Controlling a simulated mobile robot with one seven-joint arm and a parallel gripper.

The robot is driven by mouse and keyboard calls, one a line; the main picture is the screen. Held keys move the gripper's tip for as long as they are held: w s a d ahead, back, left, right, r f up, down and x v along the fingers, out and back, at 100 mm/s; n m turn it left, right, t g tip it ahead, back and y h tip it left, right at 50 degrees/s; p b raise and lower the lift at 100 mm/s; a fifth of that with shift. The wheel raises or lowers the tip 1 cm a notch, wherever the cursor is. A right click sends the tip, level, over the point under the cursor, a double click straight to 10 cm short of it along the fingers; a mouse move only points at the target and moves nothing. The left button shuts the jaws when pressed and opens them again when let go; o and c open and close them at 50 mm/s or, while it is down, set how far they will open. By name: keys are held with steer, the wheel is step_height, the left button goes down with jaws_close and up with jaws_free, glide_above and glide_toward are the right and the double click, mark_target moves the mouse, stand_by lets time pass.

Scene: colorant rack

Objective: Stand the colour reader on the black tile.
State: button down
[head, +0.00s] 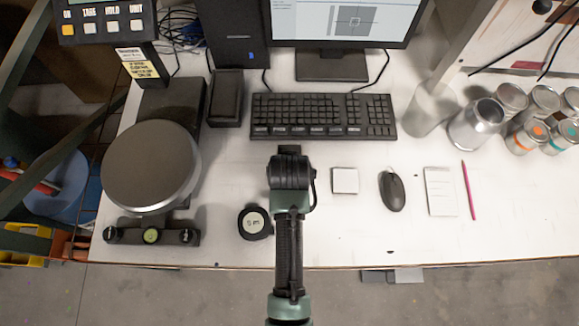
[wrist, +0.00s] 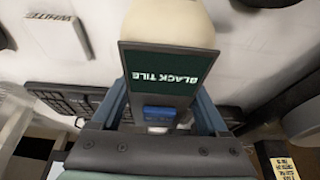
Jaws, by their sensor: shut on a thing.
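In the wrist view the colour reader (wrist: 168,105) fills the middle, with a cream end, a dark screen showing "BLACK TILE" upside down, and a blue button. My gripper (wrist: 165,118) is shut on it, with a blue-grey finger on each side. In the head view my gripper (head: 290,165) is over the table just in front of the keyboard and hides most of the reader. I cannot make out the black tile in either view; the reader and gripper cover the spot below. I cannot tell whether the reader touches anything beneath it.
A white tile (head: 345,180), marked "WHITE" in the wrist view (wrist: 58,30), lies right of my gripper. A mouse (head: 392,191) and notepad (head: 440,191) lie further right. The keyboard (head: 323,116) is behind. A black disc (head: 254,223) and round scale pan (head: 151,167) are left.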

jaws_free()
steer(key=shift+f, duration=0.1)
steer(key=shift+r, duration=0.2)
steer(key=v, duration=1.2)
steer(key=shift+b, duration=0.3)
steer(key=w+r+t, duration=0.4)
steer(key=r, duration=0.5)
steer(key=w+r+t, duration=0.3)
steer(key=w+r, duration=0.2)
steer(key=r, duration=0.4)
steer(key=w+r+t, duration=0.4)
steer(key=r, duration=0.5)
steer(key=s+r+t, duration=0.3)
steer(key=r+t, duration=0.1)
steer(key=r, duration=0.6)
steer(key=s+r+t, duration=0.4)
steer(key=r, duration=0.7)
steer(key=s+r+t, duration=0.3)
steer(key=s+r, duration=0.1)
steer(key=r, duration=0.7)
steer(key=shift+t, duration=0.4)
steer(key=shift+s, duration=0.1)
